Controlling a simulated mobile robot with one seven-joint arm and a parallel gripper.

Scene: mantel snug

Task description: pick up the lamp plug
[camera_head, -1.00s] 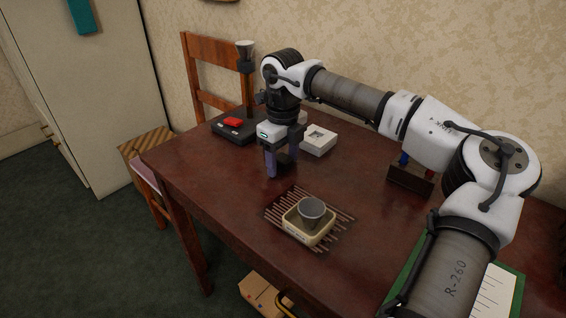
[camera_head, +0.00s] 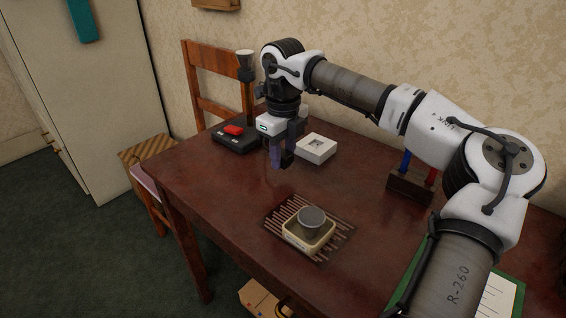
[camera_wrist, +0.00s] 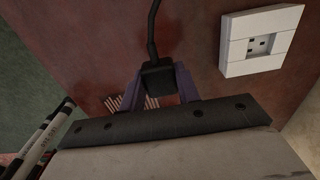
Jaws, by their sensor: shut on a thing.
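The lamp plug (camera_wrist: 158,77) is a small black block with a black cord running up out of the picture in the wrist view. My gripper (camera_wrist: 160,73) is shut on it, with a purple finger on each side. In the head view my gripper (camera_head: 280,161) points down over the table, and the plug (camera_head: 287,160) shows as a dark bit at the fingertips. I cannot tell from this view whether the plug touches the table. The white socket box (camera_head: 316,149) lies just right of my gripper; its socket face (camera_wrist: 262,43) shows in the wrist view.
A black base (camera_head: 236,139) with a red block stands behind left. A cup (camera_head: 311,221) sits in a cream tray (camera_head: 325,236) on a striped mat (camera_head: 283,208) in front. A dark rack (camera_head: 409,188) stands right. The table (camera_head: 210,175) is clear at left.

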